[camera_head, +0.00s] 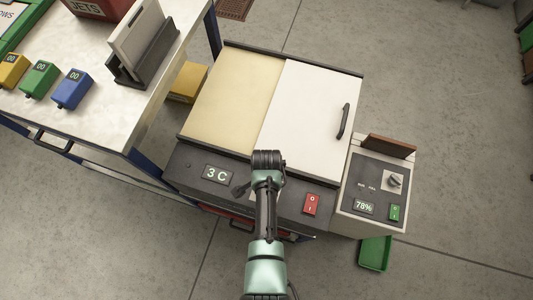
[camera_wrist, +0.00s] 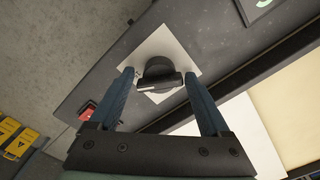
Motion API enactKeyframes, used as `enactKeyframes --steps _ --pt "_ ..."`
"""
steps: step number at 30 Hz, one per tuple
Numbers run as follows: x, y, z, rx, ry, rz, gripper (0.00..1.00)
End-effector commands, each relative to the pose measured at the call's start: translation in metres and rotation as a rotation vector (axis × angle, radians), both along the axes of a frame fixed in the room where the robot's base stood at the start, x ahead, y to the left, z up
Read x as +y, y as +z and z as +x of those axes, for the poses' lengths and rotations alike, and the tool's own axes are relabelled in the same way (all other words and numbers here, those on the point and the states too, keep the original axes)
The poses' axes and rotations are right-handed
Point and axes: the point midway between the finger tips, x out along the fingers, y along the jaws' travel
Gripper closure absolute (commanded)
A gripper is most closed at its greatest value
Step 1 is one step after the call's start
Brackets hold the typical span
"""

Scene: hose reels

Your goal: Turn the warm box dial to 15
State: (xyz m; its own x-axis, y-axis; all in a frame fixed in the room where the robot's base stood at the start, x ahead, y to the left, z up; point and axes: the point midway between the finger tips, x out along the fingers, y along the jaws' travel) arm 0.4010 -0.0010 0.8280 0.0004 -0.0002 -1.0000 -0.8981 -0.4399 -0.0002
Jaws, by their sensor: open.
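The warm box (camera_head: 320,110) has a cream and a white lid panel and a dark front panel. Its display (camera_head: 217,174) reads 3 C. In the wrist view the dial (camera_wrist: 158,72) is a black round knob with a raised bar, on a white square plate (camera_wrist: 178,50). My gripper (camera_wrist: 158,77) is open, its two blue-grey fingers on either side of the knob with gaps visible. Whether the fingers reach down to knob height is hard to tell. In the head view my arm hides most of the dial and plate.
A red switch (camera_head: 311,204) sits right of the dial. A smaller unit (camera_head: 370,185) reading 78% stands to the right. A workbench (camera_head: 100,100) with yellow, green and blue counter boxes is at the left. A green tray (camera_head: 375,253) lies on the floor.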

Motion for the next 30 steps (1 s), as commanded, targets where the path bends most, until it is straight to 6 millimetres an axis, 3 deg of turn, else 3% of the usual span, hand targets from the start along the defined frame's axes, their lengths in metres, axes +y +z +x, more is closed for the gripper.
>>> enactKeyframes --steps 5,21,30 --pt "0.000 0.020 0.000 -0.002 0.001 0.000 0.19" --pt "0.000 0.112 0.001 -0.003 -0.001 0.000 0.19" --pt "0.000 0.128 0.000 -0.001 -0.001 0.000 0.19"
